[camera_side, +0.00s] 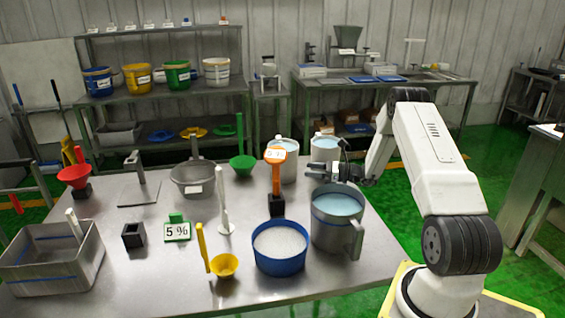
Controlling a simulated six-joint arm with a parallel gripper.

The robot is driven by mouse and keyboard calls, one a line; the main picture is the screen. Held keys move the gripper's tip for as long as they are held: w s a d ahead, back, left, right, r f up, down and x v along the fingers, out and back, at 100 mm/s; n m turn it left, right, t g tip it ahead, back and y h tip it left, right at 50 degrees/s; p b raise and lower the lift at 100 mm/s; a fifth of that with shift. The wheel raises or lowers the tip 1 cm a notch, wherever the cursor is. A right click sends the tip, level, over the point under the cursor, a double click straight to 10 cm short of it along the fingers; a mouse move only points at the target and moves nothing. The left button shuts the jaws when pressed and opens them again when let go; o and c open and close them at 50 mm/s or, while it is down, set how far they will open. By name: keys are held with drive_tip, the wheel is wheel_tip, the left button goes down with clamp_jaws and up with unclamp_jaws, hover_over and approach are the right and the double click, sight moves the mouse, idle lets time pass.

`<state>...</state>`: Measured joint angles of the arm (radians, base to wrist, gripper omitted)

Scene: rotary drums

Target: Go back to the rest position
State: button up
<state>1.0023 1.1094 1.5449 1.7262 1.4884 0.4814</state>
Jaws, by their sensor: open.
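My gripper (346,172) is at the end of my white arm, which reaches in from the right. It appears above the far rim of the large grey jug (331,236), which holds pale blue liquid. The jaws are open and small in the picture. I see nothing held between them. An orange paddle marked 5 (275,175) stands upright in a black block (277,205) to the left of my gripper. Two pale containers with blue liquid, one left (284,172) and one right (325,157), stand behind, close to my gripper in the picture.
A blue tub of white granules (280,262) stands left of the jug. Free air lies above the table.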

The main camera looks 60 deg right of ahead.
drive_tip(key=s+a+r+n+g+y, duration=0.1)
drive_tip(key=a+n+g, duration=0.5)
drive_tip(key=a, duration=0.5)
drive_tip(key=a+r+n+g+y, duration=0.15)
drive_tip(key=a+n+g, duration=0.4)
drive_tip(key=a, duration=0.55)
drive_tip(key=s+a+r+n+g+h, duration=0.2)
drive_tip(key=s+a+n+h, duration=0.7)
drive_tip(key=n, duration=1.1)
drive_tip(key=s+a, duration=0.3)
drive_tip(key=s, duration=0.1)
drive_tip(key=shift+r, duration=0.2)
drive_tip(key=shift+s+g, duration=0.1)
drive_tip(key=shift+g, duration=0.15)
